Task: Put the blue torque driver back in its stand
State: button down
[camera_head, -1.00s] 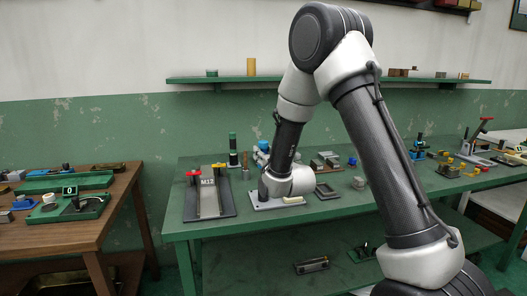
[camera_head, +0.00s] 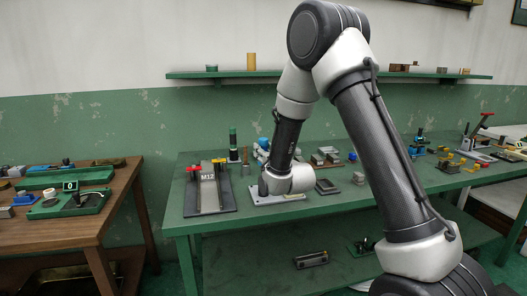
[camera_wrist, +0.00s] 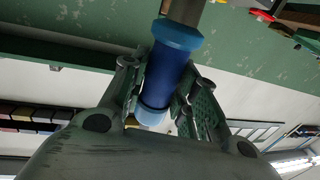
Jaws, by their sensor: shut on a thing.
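The blue torque driver (camera_wrist: 165,75) fills the middle of the wrist view, with a dark blue grip, lighter blue collars and a metal shaft running out at the top. My gripper (camera_wrist: 168,88) is shut on its handle, one finger on each side. In the head view my wrist hangs low over the bench, and a blue end of the driver (camera_head: 264,143) seems to show just left of my forearm; the fingers are mostly hidden there. A driver with a green band (camera_head: 233,142) stands upright farther left. I cannot make out the blue driver's stand for certain.
A grey plate (camera_head: 300,197) lies below my wrist on the green bench (camera_head: 340,203). Left of it is a dark M12 fixture (camera_head: 208,198) with red knobs. Small blocks (camera_head: 325,156) lie to the right. A wall shelf (camera_head: 340,78) runs behind.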

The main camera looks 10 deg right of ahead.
jog(key=shift+f, duration=2.45)
jog(key=c, duration=1)
grip_release()
jog(key=s+d, duration=0.1)
jog(key=s, duration=0.6)
jog(key=shift+s+d, duration=0.15)
jog(key=shift+s, duration=0.05)
